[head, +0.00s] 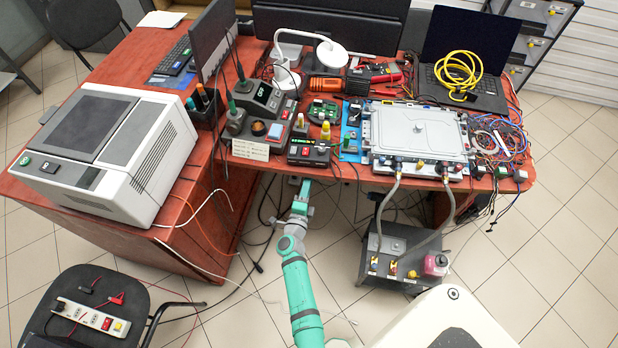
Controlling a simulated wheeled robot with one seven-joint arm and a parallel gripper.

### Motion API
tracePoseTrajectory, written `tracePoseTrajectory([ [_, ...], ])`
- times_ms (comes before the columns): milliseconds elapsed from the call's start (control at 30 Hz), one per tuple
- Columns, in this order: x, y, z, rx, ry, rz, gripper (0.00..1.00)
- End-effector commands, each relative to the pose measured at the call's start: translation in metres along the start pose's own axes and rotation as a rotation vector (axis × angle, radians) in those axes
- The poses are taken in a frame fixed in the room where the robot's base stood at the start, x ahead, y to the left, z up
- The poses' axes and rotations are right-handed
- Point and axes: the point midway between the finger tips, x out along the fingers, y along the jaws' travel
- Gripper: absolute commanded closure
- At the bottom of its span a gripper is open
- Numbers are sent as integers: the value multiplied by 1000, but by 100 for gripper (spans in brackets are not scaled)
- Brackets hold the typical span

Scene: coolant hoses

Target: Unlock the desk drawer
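The reddish-brown desk (137,62) fills the upper middle of the head view. No drawer front, lock or key can be made out; the space under the desk top is mostly hidden by its front edge and by shadow. My teal arm reaches up from the bottom of the view, and my gripper (304,188) is at the front edge of the desk, low and partly under it. Its fingers are too small and dark to tell whether they are open or shut, or whether they hold anything.
A dark coolant unit (388,243) with hoses (436,232) stands on the floor right of my arm. A white machine (150,150) sits on the desk's left. A chair (95,290) bears a power strip (92,316). Cables (263,250) lie on the floor left of my arm.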

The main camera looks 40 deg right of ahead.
Motion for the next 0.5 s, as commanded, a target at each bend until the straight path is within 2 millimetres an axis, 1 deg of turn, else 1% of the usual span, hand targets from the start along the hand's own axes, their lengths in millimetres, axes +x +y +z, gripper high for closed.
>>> tracePoseTrajectory([
  [33, -10, 1, 0, 0, -2, 1, 72],
  [300, -60, 1, 1, 0, -3, 1, 72],
  [400, -75, 1, 1, 1, -3, 2, 72],
  [500, -85, 0, 1, 1, -2, 2, 72],
])
